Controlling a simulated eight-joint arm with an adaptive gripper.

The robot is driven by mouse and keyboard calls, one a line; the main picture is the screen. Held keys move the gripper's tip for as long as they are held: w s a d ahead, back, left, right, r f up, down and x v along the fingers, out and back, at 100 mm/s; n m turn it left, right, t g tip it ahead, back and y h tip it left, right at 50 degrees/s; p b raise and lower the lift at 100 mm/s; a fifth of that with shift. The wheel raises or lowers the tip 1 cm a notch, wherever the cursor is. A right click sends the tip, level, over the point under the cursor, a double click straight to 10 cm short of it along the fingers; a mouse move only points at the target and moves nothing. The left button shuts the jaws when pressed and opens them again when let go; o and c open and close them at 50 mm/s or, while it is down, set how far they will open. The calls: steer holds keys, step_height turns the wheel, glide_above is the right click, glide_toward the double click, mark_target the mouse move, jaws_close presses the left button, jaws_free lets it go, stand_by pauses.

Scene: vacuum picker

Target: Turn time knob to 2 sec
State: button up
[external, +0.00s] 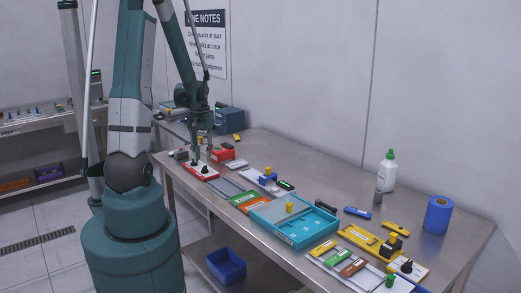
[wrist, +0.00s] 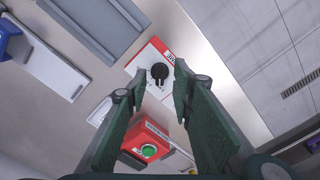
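A black round knob (wrist: 160,72) sits on a red and white panel (wrist: 146,56) in the wrist view. Its narrow pointer is toward the bottom of that picture. The lettering beside it is too small to read surely. The panel also shows in the external view (external: 205,176), at the far left part of the bench under my gripper (external: 202,153). In the wrist view my gripper (wrist: 160,80) is open, with one finger at each side of the knob. Gaps show between fingers and knob, so I see no contact. The finger height above the panel is hard to tell.
A red box with a green button (wrist: 148,150) stands close beside my fingers. Grey trays (wrist: 98,32) lie on the other side. A blue tray (external: 298,238) and a yellow board (external: 368,241) are farther along the bench. The bench edge is close to the panel.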

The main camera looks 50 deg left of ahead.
mark_target(204, 168)
steer(key=shift+f, duration=2.6)
jaws_close()
